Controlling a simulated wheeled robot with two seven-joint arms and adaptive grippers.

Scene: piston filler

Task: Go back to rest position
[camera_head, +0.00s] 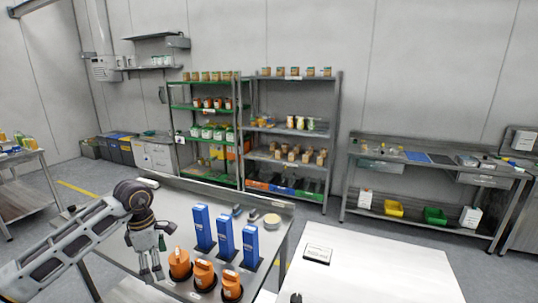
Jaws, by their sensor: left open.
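My left arm comes in from the left over the metal workbench (125,262). My left gripper (151,275) hangs fingers down above the bench, open, with nothing seen between its fingers. Three blue upright units (225,238) stand on the bench behind the orange containers. My right gripper does not show clearly; a small dark tip (296,298) at the bottom edge is too small to identify.
A white table (385,275) with a small dark-framed plate (317,254) stands on the right. A round tan item (271,221) lies at the bench's back right. Stocked shelves (290,140) and a side bench (430,160) line the back wall. Floor shows between them.

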